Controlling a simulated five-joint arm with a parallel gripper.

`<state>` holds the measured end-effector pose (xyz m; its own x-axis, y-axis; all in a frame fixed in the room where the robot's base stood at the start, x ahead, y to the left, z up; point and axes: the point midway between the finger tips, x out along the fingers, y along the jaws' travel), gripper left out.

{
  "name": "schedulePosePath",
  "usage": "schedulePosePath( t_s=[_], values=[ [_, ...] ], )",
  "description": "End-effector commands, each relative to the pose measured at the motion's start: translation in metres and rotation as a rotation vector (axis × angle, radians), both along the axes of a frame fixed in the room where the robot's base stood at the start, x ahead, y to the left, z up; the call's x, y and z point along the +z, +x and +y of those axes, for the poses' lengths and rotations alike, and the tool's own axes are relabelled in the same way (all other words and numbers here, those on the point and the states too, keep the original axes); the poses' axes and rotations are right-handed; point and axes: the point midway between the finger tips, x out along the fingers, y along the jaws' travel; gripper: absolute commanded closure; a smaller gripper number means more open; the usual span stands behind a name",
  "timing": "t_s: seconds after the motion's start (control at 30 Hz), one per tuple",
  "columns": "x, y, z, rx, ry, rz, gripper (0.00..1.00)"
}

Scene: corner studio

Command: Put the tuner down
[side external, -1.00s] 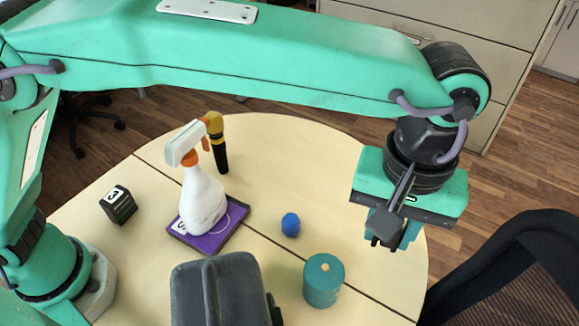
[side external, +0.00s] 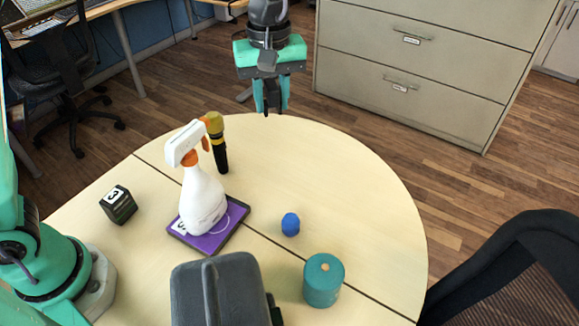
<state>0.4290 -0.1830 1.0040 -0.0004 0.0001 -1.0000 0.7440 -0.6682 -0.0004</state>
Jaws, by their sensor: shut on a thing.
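My gripper (side external: 271,97) is at the top of the side external view, pointing down over the far edge of the round table (side external: 330,165). Its teal fingers are closed on a small dark thing, taken to be the tuner. The fingers hide most of it, so its shape and tilt cannot be made out. The gripper appears to be above the tabletop, behind and to the right of the yellow-and-black flashlight-like object (side external: 217,142).
A white spray bottle (side external: 202,195) stands on a purple flat box (side external: 233,225). A black cube (side external: 118,205), a blue lump (side external: 290,224), a teal cylinder (side external: 323,281) and a grey case (side external: 220,290) are also on the table. The table's back right is clear.

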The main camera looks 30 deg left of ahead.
Motion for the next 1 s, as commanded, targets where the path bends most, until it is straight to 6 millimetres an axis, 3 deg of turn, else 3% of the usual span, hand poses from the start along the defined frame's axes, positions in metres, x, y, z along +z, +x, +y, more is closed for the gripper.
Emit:
schedulePosePath(
  t_s=[0.03, 0.27, 0.6, 0.8, 1.0],
  values=[
    [0.001, 0.002, 0.019, 0.04, -0.001, -0.001, 0.92],
    [0.0, 0.0, 0.091, 0.197, 0.0, -0.001, 0.92],
    [-0.003, -0.025, 0.189, 0.427, 0.0, -0.001, 0.92],
    [-0.007, -0.049, 0.238, 0.559, 0.0, -0.001, 0.92],
    [-0.01, -0.07, 0.271, 0.658, 0.0, -0.002, 0.92]
  ],
)
